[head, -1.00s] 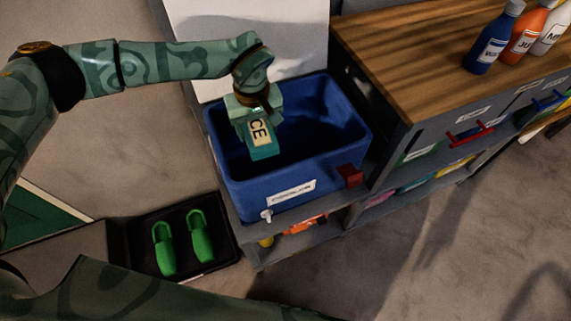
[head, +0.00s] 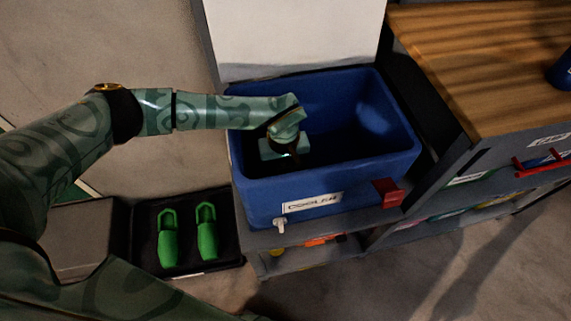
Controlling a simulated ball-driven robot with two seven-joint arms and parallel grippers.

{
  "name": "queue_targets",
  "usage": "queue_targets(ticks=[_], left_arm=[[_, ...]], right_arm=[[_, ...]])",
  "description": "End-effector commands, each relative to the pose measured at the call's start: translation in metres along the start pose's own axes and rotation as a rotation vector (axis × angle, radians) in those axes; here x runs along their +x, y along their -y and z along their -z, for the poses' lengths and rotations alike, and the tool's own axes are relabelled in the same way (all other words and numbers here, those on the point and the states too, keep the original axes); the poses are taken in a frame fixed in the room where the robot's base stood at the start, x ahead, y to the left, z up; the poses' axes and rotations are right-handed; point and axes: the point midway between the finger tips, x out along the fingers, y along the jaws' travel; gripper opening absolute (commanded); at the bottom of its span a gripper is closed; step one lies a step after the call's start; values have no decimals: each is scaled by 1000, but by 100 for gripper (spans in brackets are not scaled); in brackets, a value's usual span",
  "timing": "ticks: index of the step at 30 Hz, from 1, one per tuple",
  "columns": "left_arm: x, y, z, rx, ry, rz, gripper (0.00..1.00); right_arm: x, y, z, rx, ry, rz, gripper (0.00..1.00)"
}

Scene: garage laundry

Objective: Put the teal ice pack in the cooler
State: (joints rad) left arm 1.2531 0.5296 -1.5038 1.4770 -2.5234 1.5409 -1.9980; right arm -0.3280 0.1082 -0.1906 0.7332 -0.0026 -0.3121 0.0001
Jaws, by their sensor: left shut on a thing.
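The blue cooler (head: 262,199) stands open on a grey shelf, with a "COOLER" label and a white spigot on its front. My left gripper (head: 287,151) reaches down inside it from above, in the left half of the opening. It is shut on the teal ice pack. The right half of the cooler's inside looks empty. My right gripper is not in view.
The white raised panel (head: 290,35) stands behind the cooler. A wooden-topped cabinet (head: 480,65) is close on its right, with part of a blue bottle (head: 562,70) on top. Green clogs (head: 207,235) sit in a black tray (head: 186,266) on the floor.

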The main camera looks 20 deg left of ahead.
Motion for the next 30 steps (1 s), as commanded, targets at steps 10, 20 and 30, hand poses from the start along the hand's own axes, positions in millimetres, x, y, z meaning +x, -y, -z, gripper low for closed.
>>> queue_targets(ticks=[10, 20, 30], left_arm=[[1, -1, 1, 1, -3, -2, 25], [3, 0, 1, 1, -3, -2, 82], [-34, -1, 2, 0, -9, -5, 82]], right_arm=[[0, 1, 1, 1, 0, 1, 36], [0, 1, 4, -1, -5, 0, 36], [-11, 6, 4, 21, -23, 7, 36]])
